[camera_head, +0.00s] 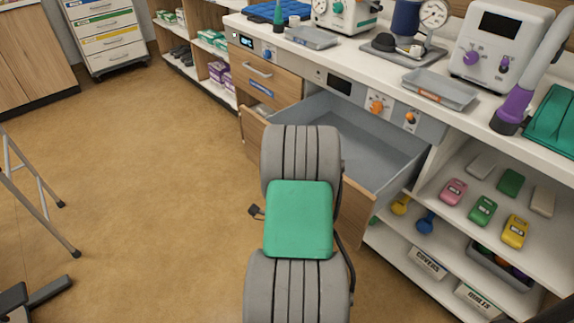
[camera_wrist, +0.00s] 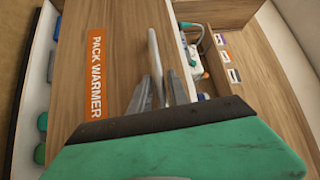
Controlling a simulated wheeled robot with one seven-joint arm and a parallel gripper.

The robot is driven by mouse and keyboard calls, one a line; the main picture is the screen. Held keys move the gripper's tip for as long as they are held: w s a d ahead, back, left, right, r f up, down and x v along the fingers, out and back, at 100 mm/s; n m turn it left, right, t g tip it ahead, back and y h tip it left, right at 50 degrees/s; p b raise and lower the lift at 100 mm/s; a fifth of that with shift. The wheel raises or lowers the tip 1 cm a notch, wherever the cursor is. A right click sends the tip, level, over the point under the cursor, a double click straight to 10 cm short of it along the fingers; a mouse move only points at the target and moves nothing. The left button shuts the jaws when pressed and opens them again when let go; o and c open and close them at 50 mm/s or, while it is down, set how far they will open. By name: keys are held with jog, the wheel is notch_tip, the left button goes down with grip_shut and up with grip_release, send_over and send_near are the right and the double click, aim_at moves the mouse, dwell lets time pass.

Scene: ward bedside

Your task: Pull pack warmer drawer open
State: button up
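The pack warmer drawer stands far out of the cabinet in the head view, its grey inside (camera_head: 355,140) showing and looking empty. In the wrist view its wooden front (camera_wrist: 95,45) carries an orange "PACK WARMER" label (camera_wrist: 97,70). A slim metal bar handle (camera_wrist: 154,50) runs up from between the fingers of my gripper (camera_wrist: 160,80). One finger is on each side of the bar. I cannot tell whether they press on it. In the head view my arm hides the gripper, the handle and much of the drawer front.
Another wooden drawer (camera_head: 262,72) is shut, to the left. Open shelves (camera_head: 470,165) with coloured packs are to the right. The white counter (camera_head: 385,72) above holds trays and devices. A metal stand (camera_head: 45,205) is at left. The brown floor (camera_head: 160,170) between is clear.

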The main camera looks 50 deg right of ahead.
jog(key=b+v, duration=0.1)
jog(key=v, duration=0.6)
jog(key=shift+a, duration=0.1)
